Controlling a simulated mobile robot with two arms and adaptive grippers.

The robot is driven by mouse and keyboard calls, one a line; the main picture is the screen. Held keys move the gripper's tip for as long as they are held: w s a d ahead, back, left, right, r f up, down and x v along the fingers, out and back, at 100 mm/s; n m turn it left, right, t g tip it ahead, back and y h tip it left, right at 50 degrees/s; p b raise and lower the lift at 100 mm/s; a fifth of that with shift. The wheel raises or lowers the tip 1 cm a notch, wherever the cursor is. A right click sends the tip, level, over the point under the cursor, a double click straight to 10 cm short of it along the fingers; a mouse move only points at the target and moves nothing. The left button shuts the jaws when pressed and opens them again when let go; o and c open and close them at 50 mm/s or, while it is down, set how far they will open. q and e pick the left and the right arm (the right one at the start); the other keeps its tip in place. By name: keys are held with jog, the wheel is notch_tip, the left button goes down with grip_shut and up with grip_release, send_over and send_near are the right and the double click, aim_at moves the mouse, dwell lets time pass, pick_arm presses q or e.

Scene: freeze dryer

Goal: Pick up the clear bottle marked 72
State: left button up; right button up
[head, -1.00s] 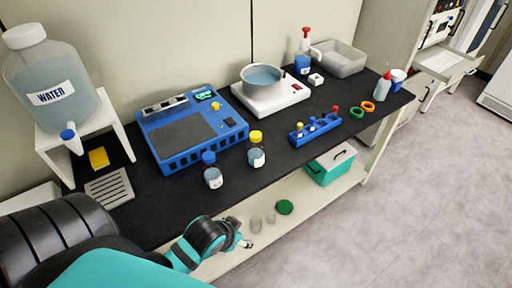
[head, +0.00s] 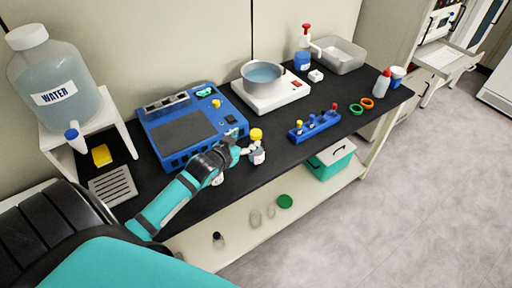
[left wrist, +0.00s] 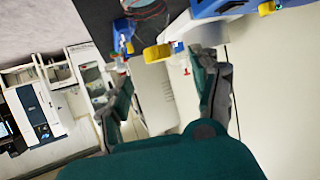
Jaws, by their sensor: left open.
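A small clear bottle with a yellow cap (head: 256,134) stands on the black bench in the head view. Its white label is too small to read, so I cannot tell whether it is marked 72. My left gripper (head: 246,150) is open beside this bottle, at its left. In the left wrist view the yellow cap (left wrist: 156,53) shows beyond and between the spread fingers of the left gripper (left wrist: 165,72). A second small bottle (head: 217,179) is mostly hidden behind my left arm; only a bit of it shows. My right gripper is in neither view.
A blue device (head: 180,130) stands close behind the gripper. A hotplate (head: 285,95) with a metal pot (head: 262,80) and a blue tube rack (head: 314,126) are nearby. The lower shelf holds a dark-capped bottle (head: 218,240) and a green lid (head: 285,201).

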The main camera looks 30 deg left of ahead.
aim_at(253, 137)
pick_arm(q)
jog(key=x, duration=0.3)
jog(key=shift+r, duration=0.1)
jog(key=shift+w+f+p, duration=0.2)
jog(key=shift+w+p, duration=0.25)
jog(key=shift+w, duration=0.05)
jog(key=x, duration=0.4)
jog(key=shift+d+f+p, duration=0.1)
jog(key=shift+f+p, duration=0.2)
jog(key=shift+p, duration=0.1)
jog(key=shift+c, duration=1.3)
jog(key=shift+s, duration=0.1)
grip_shut()
